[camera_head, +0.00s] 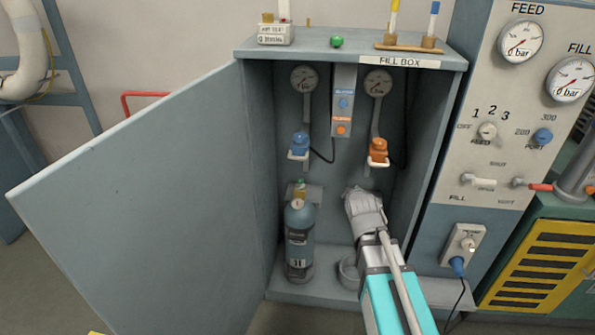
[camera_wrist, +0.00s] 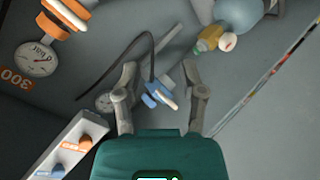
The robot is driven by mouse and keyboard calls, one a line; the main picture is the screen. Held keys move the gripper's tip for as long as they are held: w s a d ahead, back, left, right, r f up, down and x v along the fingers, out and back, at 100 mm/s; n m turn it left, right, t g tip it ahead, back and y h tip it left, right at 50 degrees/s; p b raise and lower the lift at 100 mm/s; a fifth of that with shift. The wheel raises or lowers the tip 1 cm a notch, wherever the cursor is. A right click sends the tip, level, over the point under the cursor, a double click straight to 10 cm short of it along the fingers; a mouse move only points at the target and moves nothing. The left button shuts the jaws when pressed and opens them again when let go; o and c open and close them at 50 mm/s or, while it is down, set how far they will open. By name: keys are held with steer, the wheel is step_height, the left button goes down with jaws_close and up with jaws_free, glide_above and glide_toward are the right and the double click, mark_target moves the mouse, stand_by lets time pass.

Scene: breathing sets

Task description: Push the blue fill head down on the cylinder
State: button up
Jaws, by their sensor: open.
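The blue fill head (camera_head: 300,142) hangs on the left in the open fill box, on its bracket below a gauge. The grey-blue cylinder (camera_head: 299,243) stands upright below it, with a gap between its valve (camera_head: 299,191) and the head. My gripper (camera_head: 359,194) is inside the box, right of the cylinder and below the orange fill head (camera_head: 377,150). In the wrist view my gripper (camera_wrist: 160,70) is open. The blue fill head (camera_wrist: 155,97) shows between its fingers, farther off. The cylinder (camera_wrist: 238,12) and its yellowish valve (camera_wrist: 209,38) are at the upper right.
The box door (camera_head: 140,210) stands open on the left. A switch strip (camera_head: 343,100) is between the two gauges. The control panel (camera_head: 500,120) is on the right. A round grey holder (camera_head: 347,272) is on the box floor beside my arm.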

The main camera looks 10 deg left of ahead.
steer(key=w+a+f+n+t+y+b, duration=0.1)
steer(key=w+a+n+t+y+b, duration=0.15)
steer(key=a+n+b, duration=0.35)
steer(key=n+t+y+b, duration=0.4)
steer(key=n+y+b, duration=0.1)
steer(key=b, duration=0.1)
glide_toward(298, 158)
steer(key=s, duration=0.3)
steer(key=shift+d+f+h, duration=0.25)
steer(key=shift+d+f, duration=0.15)
steer(key=shift+d, duration=0.1)
steer(key=p+x, duration=0.2)
steer(key=x, duration=1.1)
steer(key=shift+w+a+p, duration=0.1)
steer(key=shift+w+p, duration=0.3)
jaws_close()
